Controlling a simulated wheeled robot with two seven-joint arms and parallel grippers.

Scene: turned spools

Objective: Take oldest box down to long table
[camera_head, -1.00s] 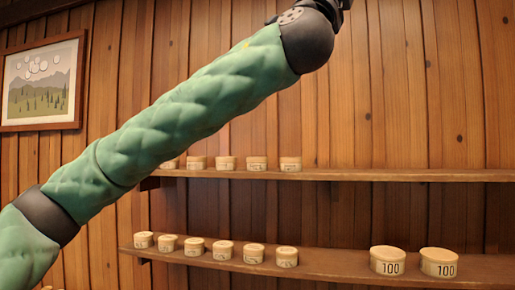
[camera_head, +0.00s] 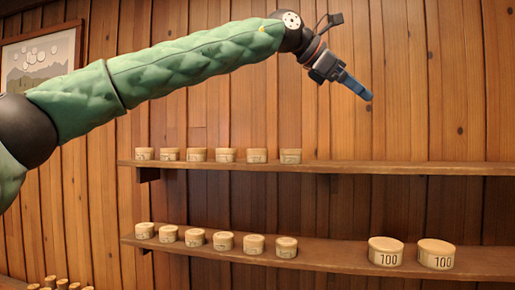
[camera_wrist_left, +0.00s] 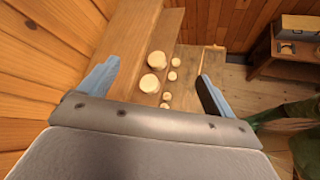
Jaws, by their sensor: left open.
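Two larger round pale boxes marked 100, the left one (camera_head: 385,251) and the right one (camera_head: 436,254), stand on the lower shelf (camera_head: 325,257). Several smaller round boxes (camera_head: 223,241) stand left of them, with labels too small to read. More small boxes (camera_head: 226,155) stand on the upper shelf (camera_head: 400,168). My left gripper (camera_head: 357,86) is open and empty, above the upper shelf and apart from all boxes. In the left wrist view its blue fingers (camera_wrist_left: 157,88) are spread, with box tops (camera_wrist_left: 157,60) visible below. My right gripper is out of view.
A surface at the lower left corner bears several small boxes (camera_head: 62,284); most of it is cut off. In the left wrist view a wooden table (camera_wrist_left: 262,58) with a case on it stands at the right. The upper shelf's right part is bare. A framed picture (camera_head: 42,62) hangs left.

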